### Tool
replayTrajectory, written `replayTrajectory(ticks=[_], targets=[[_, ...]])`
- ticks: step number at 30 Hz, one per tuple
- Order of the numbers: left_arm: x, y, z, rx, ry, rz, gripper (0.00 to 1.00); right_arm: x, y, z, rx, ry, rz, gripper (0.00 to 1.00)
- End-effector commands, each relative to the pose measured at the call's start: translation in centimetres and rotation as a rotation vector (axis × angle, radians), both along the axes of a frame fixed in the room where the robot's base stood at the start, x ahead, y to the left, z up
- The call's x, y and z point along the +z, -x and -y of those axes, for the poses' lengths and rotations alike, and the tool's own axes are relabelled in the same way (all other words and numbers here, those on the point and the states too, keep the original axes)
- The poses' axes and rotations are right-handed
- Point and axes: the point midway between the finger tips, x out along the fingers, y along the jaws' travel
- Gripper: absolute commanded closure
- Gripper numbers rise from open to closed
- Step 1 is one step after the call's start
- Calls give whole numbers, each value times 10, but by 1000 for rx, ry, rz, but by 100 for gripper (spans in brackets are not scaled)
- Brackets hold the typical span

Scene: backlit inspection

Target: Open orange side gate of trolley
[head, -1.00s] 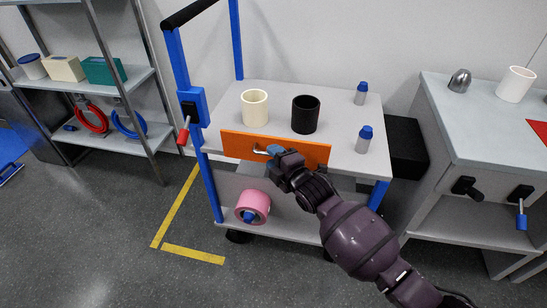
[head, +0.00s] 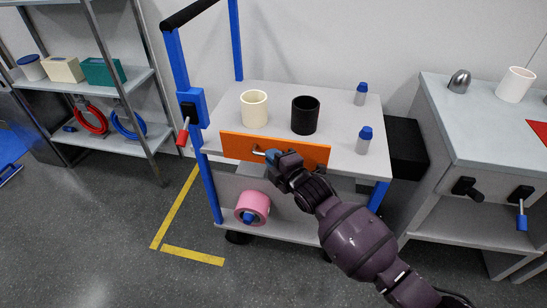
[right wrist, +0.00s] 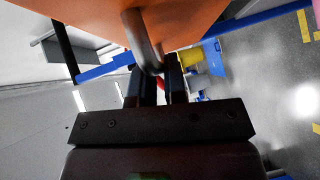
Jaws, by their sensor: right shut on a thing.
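The trolley (head: 225,95) has a grey top, blue posts and a black push bar. Its orange side gate (head: 235,146) stands upright along the near edge of the top. A metal bar handle (head: 259,152) sits on the gate's outer face. My right gripper (head: 272,158) is at this handle, shut on it. In the right wrist view the handle (right wrist: 143,40) runs down between the fingers of the gripper (right wrist: 158,82), with the orange gate (right wrist: 80,12) just beyond. My left gripper does not show.
A cream cup (head: 254,108), a black cup (head: 305,115) and two blue-capped bottles (head: 364,140) stand on the trolley top. A pink roll (head: 256,203) lies on the lower shelf. A grey cabinet (head: 450,110) stands right, a shelf rack (head: 140,75) left. Floor in front is clear.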

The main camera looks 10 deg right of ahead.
Motion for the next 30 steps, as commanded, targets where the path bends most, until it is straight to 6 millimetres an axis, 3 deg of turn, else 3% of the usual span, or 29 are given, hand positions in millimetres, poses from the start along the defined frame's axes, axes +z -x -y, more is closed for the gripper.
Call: replayTrajectory(ticks=[13, 18, 30], targets=[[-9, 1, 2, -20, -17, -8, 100, -23, 19, -6, 1, 72, 221, 100], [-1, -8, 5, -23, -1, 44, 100, -30, 25, -9, 0, 111, 343, 100], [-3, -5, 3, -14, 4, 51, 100, -42, 33, -11, 0, 111, 341, 100]])
